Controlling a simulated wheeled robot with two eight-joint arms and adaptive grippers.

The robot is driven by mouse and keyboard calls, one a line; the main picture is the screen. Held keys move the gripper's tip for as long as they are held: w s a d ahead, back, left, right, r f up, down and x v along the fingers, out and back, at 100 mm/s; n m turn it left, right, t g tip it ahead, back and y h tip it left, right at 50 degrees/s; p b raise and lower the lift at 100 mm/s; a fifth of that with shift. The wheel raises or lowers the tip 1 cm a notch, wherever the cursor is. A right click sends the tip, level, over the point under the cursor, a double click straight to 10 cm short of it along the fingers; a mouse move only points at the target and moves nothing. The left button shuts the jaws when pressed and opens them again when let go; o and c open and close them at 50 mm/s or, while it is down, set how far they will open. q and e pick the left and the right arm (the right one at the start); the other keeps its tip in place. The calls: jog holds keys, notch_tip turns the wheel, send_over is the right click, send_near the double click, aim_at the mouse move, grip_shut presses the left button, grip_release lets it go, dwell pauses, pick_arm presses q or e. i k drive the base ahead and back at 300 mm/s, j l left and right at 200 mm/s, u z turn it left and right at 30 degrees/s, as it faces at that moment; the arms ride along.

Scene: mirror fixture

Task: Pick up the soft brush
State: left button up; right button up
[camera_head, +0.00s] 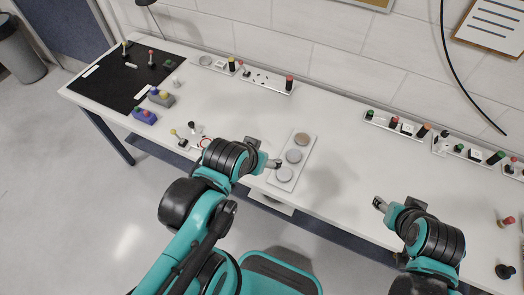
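I cannot pick out a soft brush for certain in the head view; the small tools are too small to tell apart. My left gripper (265,153) is over the front of the white table (345,150), just left of a pale plate (279,176) with round grey discs. Its fingers look apart, with nothing seen between them. My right gripper (396,203) is over the table's front edge, right of the plate. Its fingers also look apart and empty.
A black mat (107,76) with small knobbed pieces lies at the far left, with blue blocks (143,116) near it. Trays of coloured pieces (397,126) line the back. A red-topped piece (506,221) and a dark piece (505,271) stand at right. The middle is clear.

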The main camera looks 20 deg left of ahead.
aim_at(176, 83)
jog(key=j+u, duration=0.1)
jog(key=u, duration=0.85)
jog(key=j+u, duration=0.1)
jog(key=u, duration=0.4)
jog(key=i+j+z, duration=0.2)
jog(key=j+z, duration=0.2)
jog(key=i+j+z, duration=0.1)
jog(key=j+z, duration=0.65)
jog(key=j, duration=0.15)
jog(key=j+z, duration=0.35)
jog(key=j, duration=0.15)
jog(key=i, duration=0.05)
